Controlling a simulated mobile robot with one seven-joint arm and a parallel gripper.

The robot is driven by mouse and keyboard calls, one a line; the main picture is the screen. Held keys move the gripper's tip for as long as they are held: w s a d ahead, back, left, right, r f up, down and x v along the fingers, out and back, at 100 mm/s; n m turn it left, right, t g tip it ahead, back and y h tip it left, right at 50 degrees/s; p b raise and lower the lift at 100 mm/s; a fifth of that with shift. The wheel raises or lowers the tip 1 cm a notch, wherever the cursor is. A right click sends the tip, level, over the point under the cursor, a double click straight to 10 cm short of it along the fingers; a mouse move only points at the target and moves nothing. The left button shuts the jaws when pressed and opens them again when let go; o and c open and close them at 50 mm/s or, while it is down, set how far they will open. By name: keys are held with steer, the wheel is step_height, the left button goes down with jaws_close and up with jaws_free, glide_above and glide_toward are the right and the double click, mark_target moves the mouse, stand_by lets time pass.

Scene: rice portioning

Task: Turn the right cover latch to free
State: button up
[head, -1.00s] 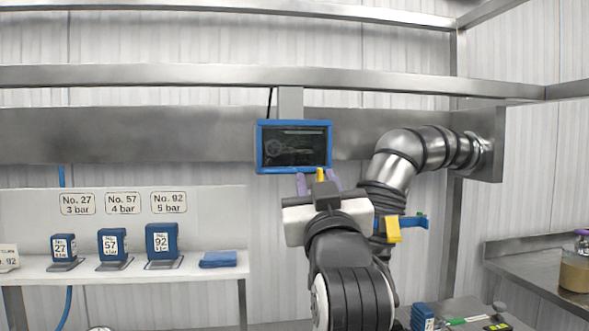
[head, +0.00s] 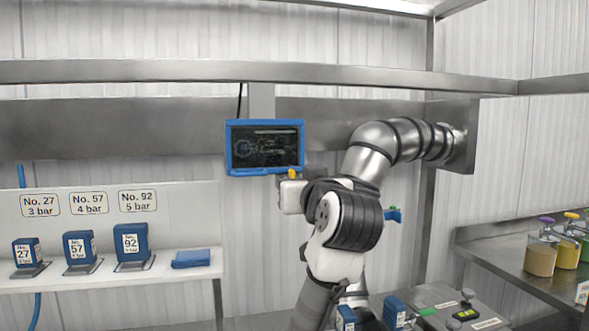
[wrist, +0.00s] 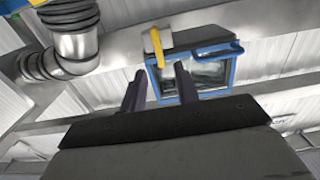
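A yellow latch (wrist: 153,43) with a bent lower end shows in the wrist view, hanging from a dark grey part. My gripper (wrist: 159,68) is open, with its two dark purple fingers apart and the latch's lower end between them in the picture, nearer the left finger. I cannot tell whether they touch. In the head view the yellow latch (head: 292,174) shows just above my gripper's pale body, and the fingertips are hidden. A blue part (head: 393,214) pokes out right of my arm. The second yellow piece is hidden behind my arm there.
A blue-framed screen (head: 265,147) hangs behind the latch. A thick steel pipe (head: 372,150) curves down at the right, close to my arm. A shelf (head: 110,277) with blue numbered blocks is at left. A steel counter (head: 510,268) with jars stands at right.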

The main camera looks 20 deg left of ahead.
steer(key=p+x, duration=0.1)
steer(key=x, duration=0.3)
steer(key=shift+w+a, duration=0.25)
steer(key=shift+w, duration=0.1)
jaws_close()
